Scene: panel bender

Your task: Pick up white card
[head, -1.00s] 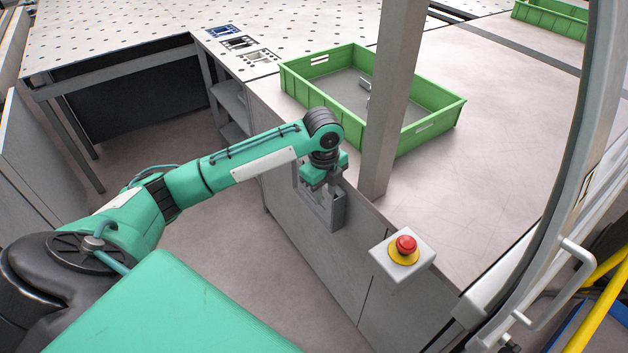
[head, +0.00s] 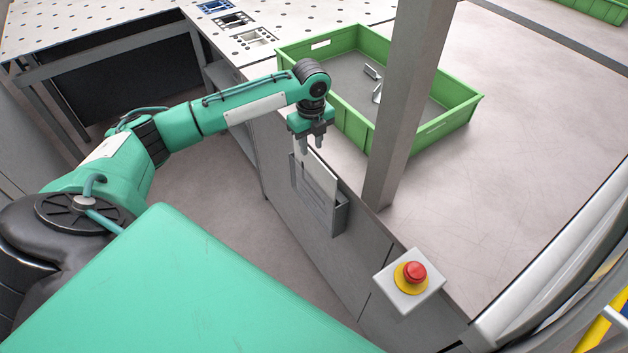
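The white card (head: 322,181) stands upright in a grey wall holder (head: 340,217) on the side of the grey cabinet. Its upper part shows above the holder's front and its lower part is hidden. My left gripper (head: 312,146) points down at the card's upper left end, above the holder. Its two fingers show as small dark prongs close to the card. I cannot tell whether they touch or clasp it. My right gripper is not in view.
A green crate (head: 463,117) with small metal parts stands on the table behind a grey post (head: 408,110). A red emergency button (head: 415,271) on a white box is at lower right. A perforated table (head: 120,25) is at upper left.

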